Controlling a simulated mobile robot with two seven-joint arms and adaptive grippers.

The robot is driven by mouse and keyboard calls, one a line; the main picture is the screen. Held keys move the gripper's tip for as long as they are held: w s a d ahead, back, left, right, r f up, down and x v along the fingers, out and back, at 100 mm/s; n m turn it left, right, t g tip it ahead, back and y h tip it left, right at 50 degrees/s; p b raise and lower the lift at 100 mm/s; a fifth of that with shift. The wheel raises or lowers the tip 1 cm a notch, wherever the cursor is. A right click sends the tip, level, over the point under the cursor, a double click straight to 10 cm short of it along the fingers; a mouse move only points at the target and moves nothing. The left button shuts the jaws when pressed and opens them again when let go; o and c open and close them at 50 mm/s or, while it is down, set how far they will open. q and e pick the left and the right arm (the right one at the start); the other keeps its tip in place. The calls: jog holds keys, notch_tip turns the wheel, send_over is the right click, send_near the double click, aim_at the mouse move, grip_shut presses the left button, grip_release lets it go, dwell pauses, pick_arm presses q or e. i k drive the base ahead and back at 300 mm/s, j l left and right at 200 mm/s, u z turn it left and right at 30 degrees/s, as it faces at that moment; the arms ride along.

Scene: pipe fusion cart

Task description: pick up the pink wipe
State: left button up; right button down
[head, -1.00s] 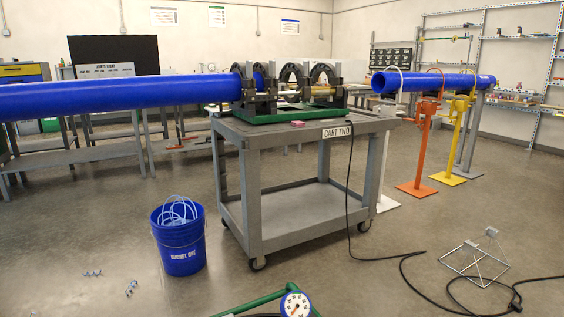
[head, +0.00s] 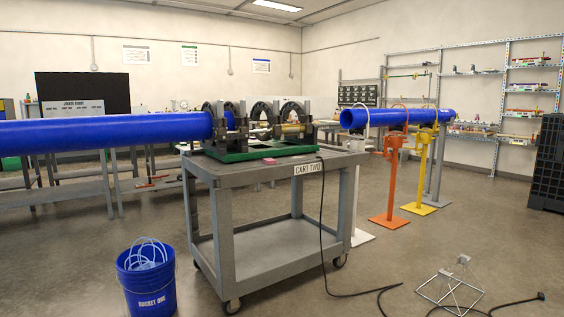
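A small pink object (head: 270,161), which looks like the pink wipe, lies on the top of the grey cart (head: 240,175) labelled CART TWO. It sits near the cart's front edge, just in front of the green base (head: 262,152) of the pipe fusion machine. It is too small here to make out its folds or shape. Neither of my grippers shows in the head view.
A long blue pipe (head: 100,132) runs into the fusion machine's clamps from the left. Another blue pipe (head: 395,118) rests on stands at the right. A blue bucket (head: 146,285), a black cable (head: 322,240) and a wire stand (head: 450,285) are on the floor.

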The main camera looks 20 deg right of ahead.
aim_at(269, 161)
jog(key=i+l+u, duration=0.1)
jog(key=l, duration=1.4)
jog(key=i+l, duration=0.1)
jog(key=l, duration=1.45)
jog(key=i+l, duration=0.15)
jog(key=l, duration=0.2)
jog(key=i+l+u, duration=0.1)
jog(key=l, duration=0.25)
jog(key=i+l+u, duration=0.1)
jog(key=i+l, duration=0.15)
jog(key=l, duration=0.1)
